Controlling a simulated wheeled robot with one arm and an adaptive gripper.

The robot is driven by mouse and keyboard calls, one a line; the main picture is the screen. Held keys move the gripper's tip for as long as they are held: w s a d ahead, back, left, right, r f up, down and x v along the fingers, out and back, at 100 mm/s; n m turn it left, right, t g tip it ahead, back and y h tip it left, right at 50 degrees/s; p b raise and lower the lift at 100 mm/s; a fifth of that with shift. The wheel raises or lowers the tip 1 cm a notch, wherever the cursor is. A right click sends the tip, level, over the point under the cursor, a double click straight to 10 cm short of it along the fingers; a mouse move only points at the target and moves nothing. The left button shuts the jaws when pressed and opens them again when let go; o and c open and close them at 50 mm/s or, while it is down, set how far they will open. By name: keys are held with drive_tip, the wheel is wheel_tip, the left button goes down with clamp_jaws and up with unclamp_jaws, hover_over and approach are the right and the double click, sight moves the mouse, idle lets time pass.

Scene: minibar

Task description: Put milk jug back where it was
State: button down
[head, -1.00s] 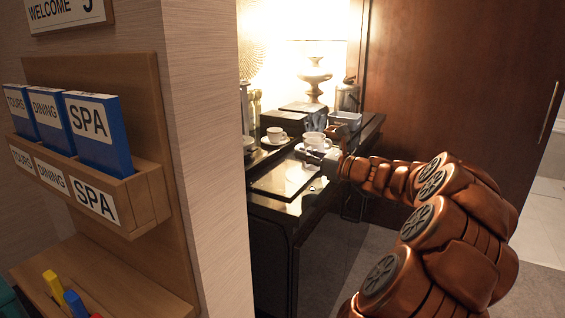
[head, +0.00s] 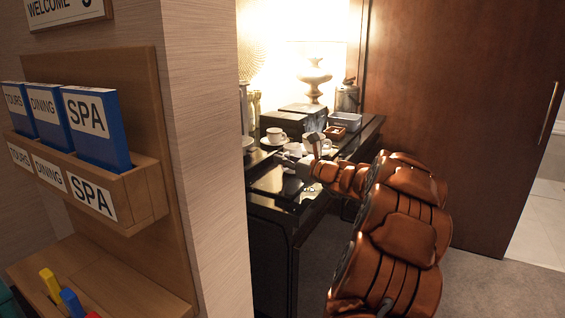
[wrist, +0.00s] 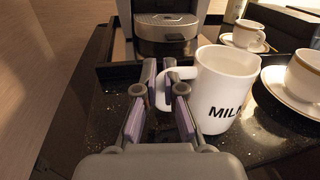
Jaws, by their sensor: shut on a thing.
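The milk jug (wrist: 228,90) is white, with "MIL" legible on its side, and stands upright in the wrist view. My gripper (wrist: 168,92) is shut on the jug's handle, at the left of its body. In the head view my gripper (head: 297,163) is over the dark minibar counter. The jug cannot be told apart clearly there. I cannot tell whether its base touches the counter.
A coffee machine (wrist: 165,30) stands behind the gripper on a dark tray. White cups on saucers (wrist: 288,88) are close at the jug's right. A lamp (head: 315,78) stands behind. A wall corner (head: 205,160) hides the counter's left part.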

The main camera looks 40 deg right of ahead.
drive_tip(key=shift+f, duration=0.2)
drive_tip(key=c, duration=1.3)
unclamp_jaws()
drive_tip(key=shift+s+r, duration=0.15)
drive_tip(key=s, duration=0.7)
drive_tip(key=s+d, duration=0.1)
drive_tip(key=s, duration=0.2)
drive_tip(key=shift+s+p, duration=0.3)
drive_tip(key=shift+s, duration=0.6)
